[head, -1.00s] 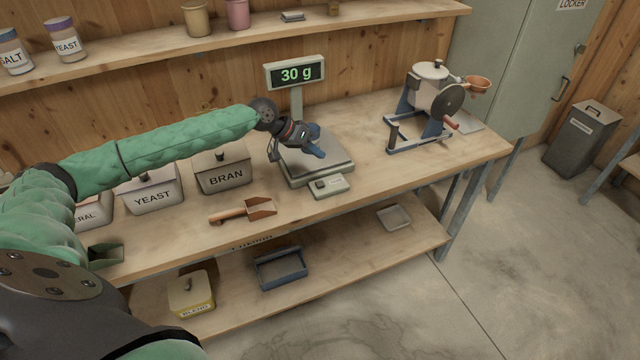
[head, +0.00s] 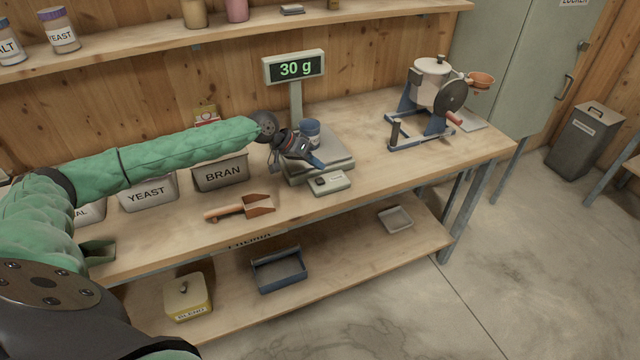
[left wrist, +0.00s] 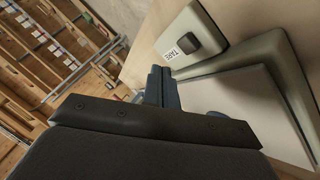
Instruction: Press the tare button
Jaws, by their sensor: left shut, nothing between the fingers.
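The tare unit (head: 331,184) is a small pale box with a dark button (head: 320,181) on the bench, at the front of the scale. In the left wrist view the dark button (left wrist: 187,43) sits beside a TARE label (left wrist: 170,55). The scale's plate (head: 338,162) is grey, and its display (head: 295,68) reads 30 g. My left gripper (head: 319,164) is shut and empty, just behind and above the tare unit. In the left wrist view its fingertips (left wrist: 160,74) are beside the box, apart from the button. My right gripper is out of view.
A scoop (head: 240,208) lies to the left in front of the BRAN bin (head: 220,174). A hand-cranked mill (head: 432,98) stands at the right. The bench right of the tare unit is clear.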

